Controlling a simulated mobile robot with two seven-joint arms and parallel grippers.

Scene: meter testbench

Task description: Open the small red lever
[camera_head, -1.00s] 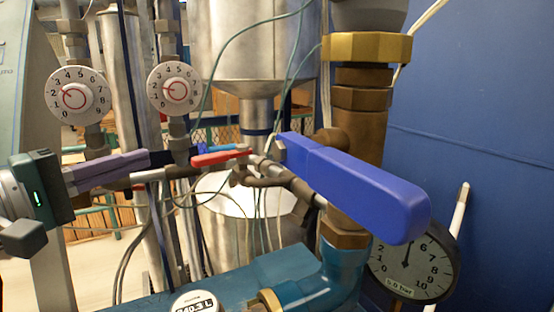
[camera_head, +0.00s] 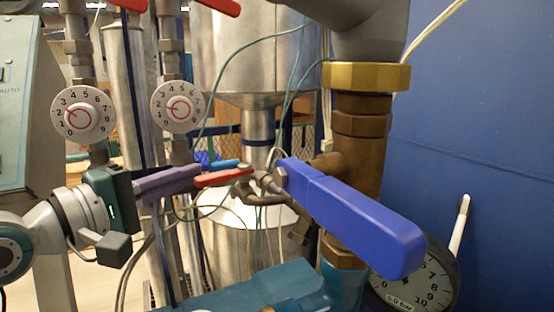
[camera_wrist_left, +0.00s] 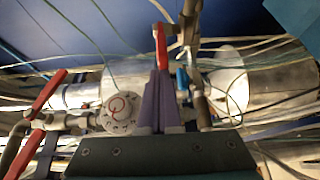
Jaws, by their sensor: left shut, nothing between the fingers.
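The small red lever (camera_head: 223,178) sits on a thin pipe near the middle of the head view, its free end pointing left. In the left wrist view the red lever (camera_wrist_left: 160,45) runs away from the fingertips. My left gripper (camera_head: 198,171) comes in from the left, its purple fingers shut and empty. Its tips are at the lever's free end; I cannot tell whether they touch it. The shut fingers also show in the left wrist view (camera_wrist_left: 160,76). My right gripper is not in view.
A large blue lever handle (camera_head: 360,222) juts forward to the right of the red lever. A small blue handle (camera_head: 222,164) lies just behind it. Two dials (camera_head: 84,113) hang on vertical pipes at left. A pressure gauge (camera_head: 432,280) is at lower right.

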